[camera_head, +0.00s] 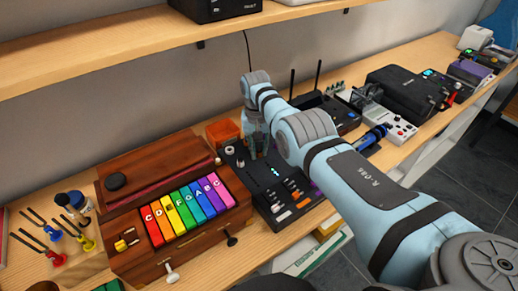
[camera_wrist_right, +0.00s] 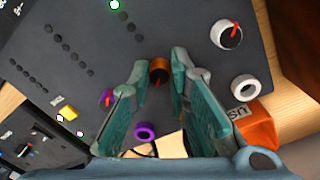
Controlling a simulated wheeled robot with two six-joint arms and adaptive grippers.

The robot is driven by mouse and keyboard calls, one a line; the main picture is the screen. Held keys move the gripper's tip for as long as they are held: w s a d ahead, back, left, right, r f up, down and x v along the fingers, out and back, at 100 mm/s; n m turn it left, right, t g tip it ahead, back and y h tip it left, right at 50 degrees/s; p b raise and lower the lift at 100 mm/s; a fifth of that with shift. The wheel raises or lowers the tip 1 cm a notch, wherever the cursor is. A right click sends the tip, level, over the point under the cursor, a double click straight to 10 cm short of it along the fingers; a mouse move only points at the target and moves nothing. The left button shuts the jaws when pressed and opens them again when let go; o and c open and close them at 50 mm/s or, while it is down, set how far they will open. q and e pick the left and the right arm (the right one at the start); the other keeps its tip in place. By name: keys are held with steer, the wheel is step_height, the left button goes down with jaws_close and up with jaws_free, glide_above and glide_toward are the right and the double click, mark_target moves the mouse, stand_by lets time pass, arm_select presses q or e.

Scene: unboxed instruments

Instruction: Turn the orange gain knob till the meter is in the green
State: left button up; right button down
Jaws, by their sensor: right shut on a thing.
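The orange gain knob (camera_wrist_right: 159,70) with a red pointer line sits on a dark mixer panel. The mixer (camera_head: 265,182) stands right of the keyed wooden box in the head view. My right gripper (camera_wrist_right: 160,74) is shut on the orange knob, one finger on each side. In the head view my right gripper (camera_head: 257,150) reaches down to the mixer and hides the knob. The wrist view shows rows of mostly dark meter dots (camera_wrist_right: 60,45); a green light (camera_wrist_right: 115,4) is lit at the top edge. My left gripper is not in view.
Near the fingers are a white-ringed knob (camera_wrist_right: 227,35), a white ring (camera_wrist_right: 244,88), a purple ring (camera_wrist_right: 146,131) and an orange box (camera_wrist_right: 250,125). The wooden box with coloured keys (camera_head: 185,212) stands close left. More devices (camera_head: 400,90) line the bench to the right.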

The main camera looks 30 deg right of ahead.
mark_target(258, 151)
steer(key=shift+w, duration=0.1)
steer(key=c, duration=1.5)
jaws_free()
steer(key=shift+w+d, duration=0.1)
steer(key=shift+r, duration=0.1)
steer(key=r, duration=1.1)
steer(key=shift+a+r, duration=0.25)
steer(key=shift+r, duration=0.1)
steer(key=shift+d+f, duration=0.1)
steer(key=shift+f, duration=0.05)
